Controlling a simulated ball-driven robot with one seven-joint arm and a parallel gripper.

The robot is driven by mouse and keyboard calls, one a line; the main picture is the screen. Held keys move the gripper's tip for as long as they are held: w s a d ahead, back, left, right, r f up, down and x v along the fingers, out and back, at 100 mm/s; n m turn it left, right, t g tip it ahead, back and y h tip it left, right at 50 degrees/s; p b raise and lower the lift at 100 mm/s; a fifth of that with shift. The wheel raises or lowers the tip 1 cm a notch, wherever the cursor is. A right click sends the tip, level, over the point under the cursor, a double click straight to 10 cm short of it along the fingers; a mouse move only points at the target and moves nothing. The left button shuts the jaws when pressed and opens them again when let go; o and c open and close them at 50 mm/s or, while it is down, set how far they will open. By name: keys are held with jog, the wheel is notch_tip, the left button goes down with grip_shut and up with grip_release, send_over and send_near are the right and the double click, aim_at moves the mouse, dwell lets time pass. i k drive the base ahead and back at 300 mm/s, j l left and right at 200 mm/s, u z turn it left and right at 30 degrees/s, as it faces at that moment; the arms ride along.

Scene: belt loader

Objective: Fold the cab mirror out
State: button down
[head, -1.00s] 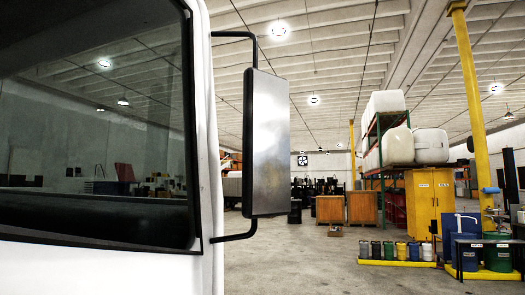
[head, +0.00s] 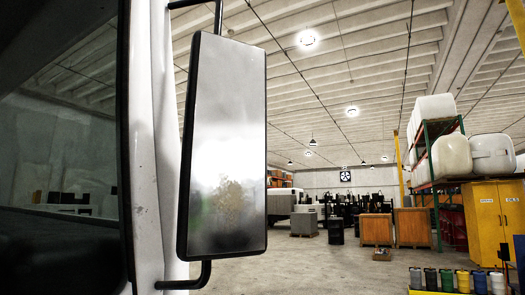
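The cab mirror (head: 224,150) is a tall rectangular mirror in a dark frame, close in front of me at left of centre in the head view. Its grey, smudged glass faces me. A black bent bracket (head: 190,280) joins it at the bottom to the white cab pillar (head: 152,140), and another black arm runs up from its top out of the picture. The mirror stands to the right of the cab and overlaps the pillar's right edge in the picture. My gripper is not in view.
The dark cab side window (head: 62,165) fills the left. To the right is open concrete floor (head: 330,260). Farther back stand wooden crates (head: 376,229), a yellow cabinet (head: 488,218), a rack with white tanks (head: 451,158) and several small drums (head: 462,281).

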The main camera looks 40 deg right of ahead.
aim_at(222, 210)
jog(key=l+u, duration=0.1)
jog(key=l, duration=0.35)
jog(key=k+l+u, duration=0.1)
jog(key=l, duration=0.35)
jog(key=k+l+u, duration=0.1)
jog(key=l, duration=0.35)
jog(key=k+l+u, duration=0.1)
jog(key=l, duration=0.35)
jog(key=k+l, duration=0.1)
jog(key=l, duration=0.35)
jog(key=k+l+u, duration=0.15)
jog(key=l, duration=0.3)
jog(key=i+j, duration=0.15)
jog(key=i, duration=0.2)
